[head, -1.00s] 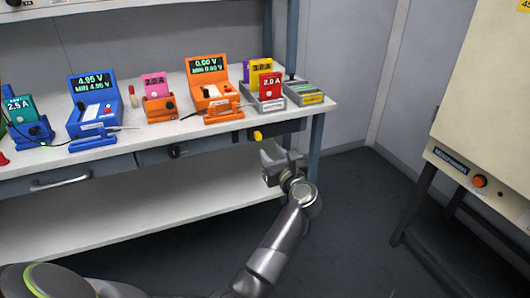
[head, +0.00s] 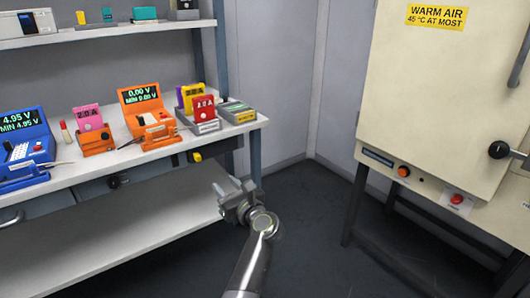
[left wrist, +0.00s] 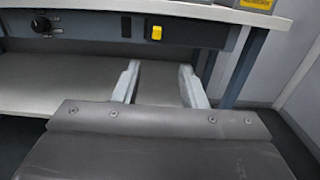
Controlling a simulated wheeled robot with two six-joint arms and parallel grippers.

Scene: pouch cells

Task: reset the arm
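My left gripper (head: 228,199) is in front of the workbench's right end, below the bench top and over the lower shelf's edge. In the left wrist view its two fingers (left wrist: 158,84) stand apart with nothing between them. They point toward the bench front, below a panel with a yellow switch (left wrist: 156,33) and a black knob (left wrist: 41,24). The gripper looks clear of the bench. My right gripper does not show in either view.
The workbench (head: 95,176) carries a blue meter (head: 24,150), an orange meter (head: 150,118), a pink pouch cell (head: 88,117) and a holder with coloured cells (head: 203,108). A cream warm-air cabinet (head: 435,100) stands at right. Dark floor (head: 310,215) lies open between them.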

